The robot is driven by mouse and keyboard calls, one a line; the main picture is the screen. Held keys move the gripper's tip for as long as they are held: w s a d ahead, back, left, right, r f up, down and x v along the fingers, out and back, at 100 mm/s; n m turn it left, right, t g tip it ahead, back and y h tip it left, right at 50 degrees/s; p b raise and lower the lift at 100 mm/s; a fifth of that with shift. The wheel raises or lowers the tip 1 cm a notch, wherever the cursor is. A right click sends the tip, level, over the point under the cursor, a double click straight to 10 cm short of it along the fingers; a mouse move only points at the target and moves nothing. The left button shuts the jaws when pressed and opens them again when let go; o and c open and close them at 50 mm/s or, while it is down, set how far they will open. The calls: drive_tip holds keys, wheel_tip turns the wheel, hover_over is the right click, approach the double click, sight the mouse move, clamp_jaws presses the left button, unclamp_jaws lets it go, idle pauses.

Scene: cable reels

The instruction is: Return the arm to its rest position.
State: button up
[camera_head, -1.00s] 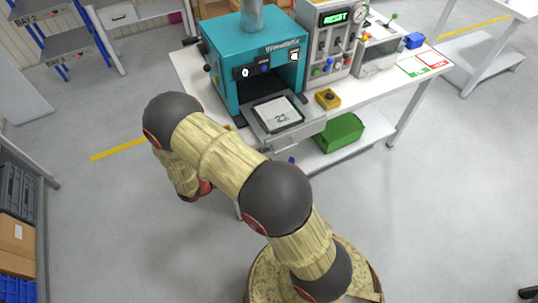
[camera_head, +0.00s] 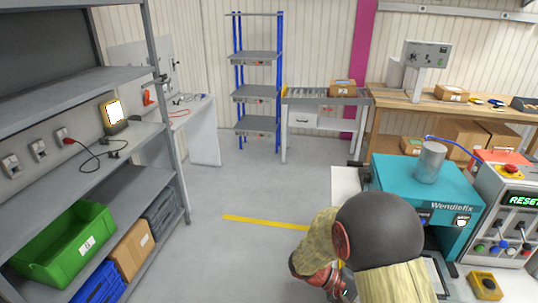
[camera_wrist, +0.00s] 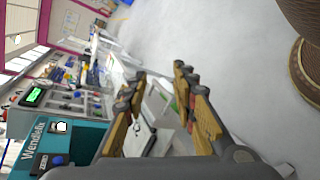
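My arm (camera_head: 378,232), in a tan sleeve with dark grey joint caps, rises from the lower right of the head view, in front of the teal machine. It is bent, with its wrist end pointing down to the left. My gripper shows only partly in the head view, at the bottom edge. In the wrist view my gripper (camera_wrist: 160,98) has its two yellow-and-dark fingers apart, with nothing held between them. The bench and the floor show beyond the fingers, tilted sideways.
The teal Wendlefix machine (camera_head: 425,184) and a control box reading RESET (camera_head: 507,212) stand right of my arm. A grey shelf rack (camera_head: 90,182) with a green crate (camera_head: 62,244) fills the left. Open floor (camera_head: 215,255) with a yellow line (camera_head: 262,222) lies between.

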drive_tip(key=s+a+r+t+y, duration=0.4)
drive_tip(key=a+r+t+y, duration=0.1)
drive_tip(key=r, duration=0.5)
drive_tip(key=s+a+r+m+t+y, duration=0.1)
drive_tip(key=s+a+r+t+y, duration=0.3)
drive_tip(key=a+r, duration=0.6)
drive_tip(key=t+y, duration=0.2)
drive_tip(key=y, duration=0.1)
drive_tip(key=shift+s+t, duration=0.3)
drive_tip(key=shift+s, duration=0.1)
